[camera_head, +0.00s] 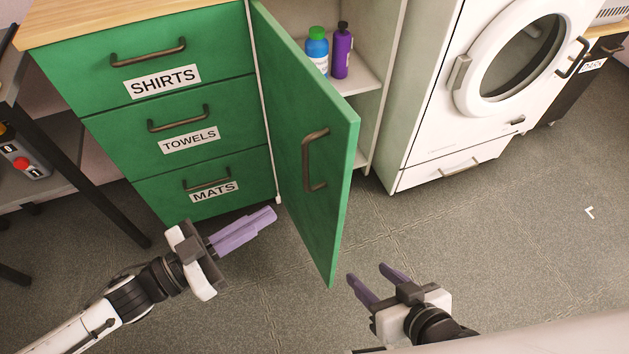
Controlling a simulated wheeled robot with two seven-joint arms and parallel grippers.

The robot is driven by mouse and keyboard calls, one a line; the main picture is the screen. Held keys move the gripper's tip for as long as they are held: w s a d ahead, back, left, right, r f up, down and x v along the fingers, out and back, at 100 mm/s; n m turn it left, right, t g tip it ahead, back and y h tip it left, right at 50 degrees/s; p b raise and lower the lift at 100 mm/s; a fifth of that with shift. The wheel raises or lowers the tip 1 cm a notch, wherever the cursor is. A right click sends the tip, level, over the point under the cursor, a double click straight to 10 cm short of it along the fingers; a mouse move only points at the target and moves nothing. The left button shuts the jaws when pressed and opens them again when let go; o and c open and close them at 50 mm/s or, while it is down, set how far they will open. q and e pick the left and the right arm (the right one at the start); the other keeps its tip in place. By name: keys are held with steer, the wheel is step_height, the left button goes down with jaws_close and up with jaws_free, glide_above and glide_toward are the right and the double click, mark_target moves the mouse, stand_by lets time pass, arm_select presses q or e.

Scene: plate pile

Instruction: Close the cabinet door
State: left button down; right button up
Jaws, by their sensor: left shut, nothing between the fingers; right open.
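The green cabinet door (316,175) stands wide open, hinged on its left edge beside the drawers and swung out toward me. My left gripper (274,214) is shut and empty, left of the door and in front of the lowest drawer. My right gripper (366,282) is open and empty, to the right of the door's lower outer corner. I see no contact between either gripper and the door.
A blue bottle (317,52) and a purple bottle (342,50) stand on the cabinet shelf (358,80). Green drawers labelled SHIRTS, TOWELS and MATS (205,193) are left of the door. A white washing machine (432,125) stands right. The floor (500,235) on the right is clear.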

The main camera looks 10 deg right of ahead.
mark_target(333, 192)
arm_select(q)
steer(key=w+d+g, duration=0.1)
steer(key=d, duration=0.2)
steer(key=w+d+m+g+h+b, duration=0.1)
steer(key=d, duration=0.3)
steer(key=d+r+m, duration=0.1)
steer(key=d, duration=0.2)
steer(key=shift+w+d+g+h, duration=0.2)
steer(key=shift+w+g+h, duration=0.1)
steer(key=shift+w+g, duration=0.1)
